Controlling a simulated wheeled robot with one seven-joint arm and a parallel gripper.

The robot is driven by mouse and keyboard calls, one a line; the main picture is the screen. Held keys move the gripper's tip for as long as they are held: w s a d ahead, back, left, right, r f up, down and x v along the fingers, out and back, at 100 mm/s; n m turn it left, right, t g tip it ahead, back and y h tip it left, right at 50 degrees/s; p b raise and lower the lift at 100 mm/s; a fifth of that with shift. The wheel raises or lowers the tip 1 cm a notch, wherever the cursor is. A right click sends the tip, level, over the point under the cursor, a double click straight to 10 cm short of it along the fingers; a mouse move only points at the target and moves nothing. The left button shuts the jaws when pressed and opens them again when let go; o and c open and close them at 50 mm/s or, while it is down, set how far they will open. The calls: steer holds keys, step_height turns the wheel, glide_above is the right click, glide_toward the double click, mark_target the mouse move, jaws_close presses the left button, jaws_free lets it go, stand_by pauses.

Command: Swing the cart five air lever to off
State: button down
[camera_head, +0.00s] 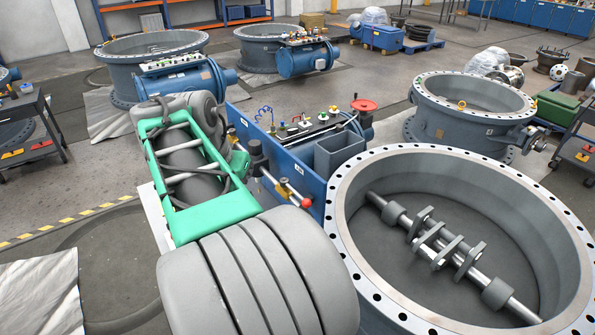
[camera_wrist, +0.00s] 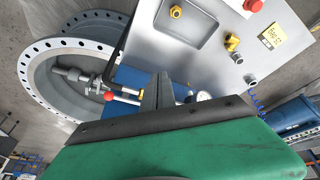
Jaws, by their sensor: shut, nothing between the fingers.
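A silver rod with a red ball end (camera_head: 306,203) sticks out at the side of the blue cart (camera_head: 312,180) in the head view, with a yellow piece partway along it. It looks like the air lever. In the wrist view the red ball (camera_wrist: 109,97) lies to the left of my gripper (camera_wrist: 160,84). The fingers are shut with nothing between them, and they appear apart from the ball. The lever's inner end is partly hidden behind the fingers. In the head view my green and grey arm covers much of the cart's left side, and the fingertips are hard to make out.
A large flanged valve ring (camera_head: 362,235) with a shaft inside stands right beside the cart. A red handwheel (camera_head: 364,105) sits at the cart's far end. The wrist view shows a silver panel (camera_wrist: 190,75) with a yellow tag (camera_wrist: 287,33) and a red button (camera_wrist: 253,5).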

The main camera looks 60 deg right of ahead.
mark_target(295, 192)
steer(key=s+d+r+m+g+p, duration=0.1)
steer(key=s+d+r+m+g, duration=0.1)
steer(key=s+d+r+m, duration=0.5)
steer(key=shift+m, duration=0.4)
steer(key=x, duration=0.4)
steer(key=b+x, duration=0.1)
steer(key=x, duration=0.3)
steer(key=s+d+b+x, duration=0.1)
steer(key=x, duration=0.3)
steer(key=shift+s+d, duration=0.1)
steer(key=shift+d, duration=0.1)
